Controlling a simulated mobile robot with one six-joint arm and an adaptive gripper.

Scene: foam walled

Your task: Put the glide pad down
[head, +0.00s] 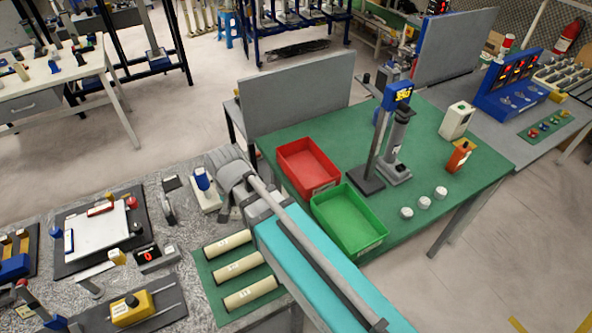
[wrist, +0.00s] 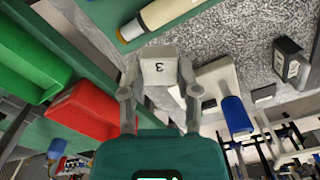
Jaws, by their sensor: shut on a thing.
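In the wrist view my gripper (wrist: 160,88) is shut on a small pale block marked 3, the glide pad (wrist: 159,66), with one finger on each side of it. The pad is held in the air above the speckled grey worktop (wrist: 215,45); its height above the top is hard to judge. In the head view my arm hides the gripper and the held pad.
A white stand with a blue part (head: 203,188) is close beside my gripper. Pale rolls (head: 238,266) lie on a green mat. A red bin (head: 309,165) and a green bin (head: 349,219) stand on the green table (head: 437,220), with several tools behind.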

